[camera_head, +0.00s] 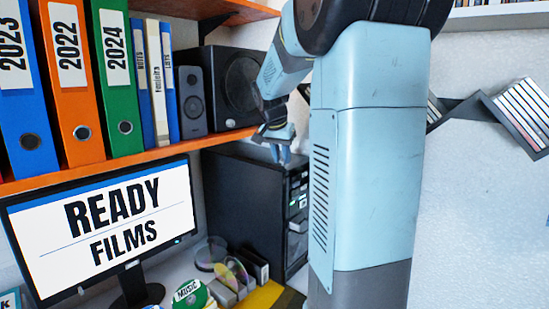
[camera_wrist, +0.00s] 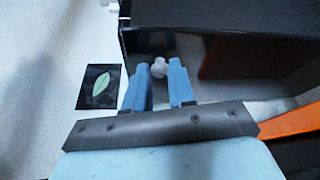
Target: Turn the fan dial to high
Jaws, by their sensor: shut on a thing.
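In the wrist view, a small white knob (camera_wrist: 159,67), which looks like the fan dial, sits at the edge of the black case (camera_wrist: 225,45). The two blue fingers of my gripper (camera_wrist: 158,73) are on either side of the knob, shut on it. No marks show which setting the dial points to. In the head view, my gripper (camera_head: 281,152) points down at the top right of the black case (camera_head: 235,190), below the orange shelf's end. The dial cannot be made out there.
The orange shelf (camera_head: 90,178) holds several binders (camera_head: 65,80) and a black speaker (camera_head: 236,85). A monitor (camera_head: 105,222) stands at left. Discs (camera_head: 190,294) and small boxes lie on the desk. A dark leaf card (camera_wrist: 99,87) is on the pale wall.

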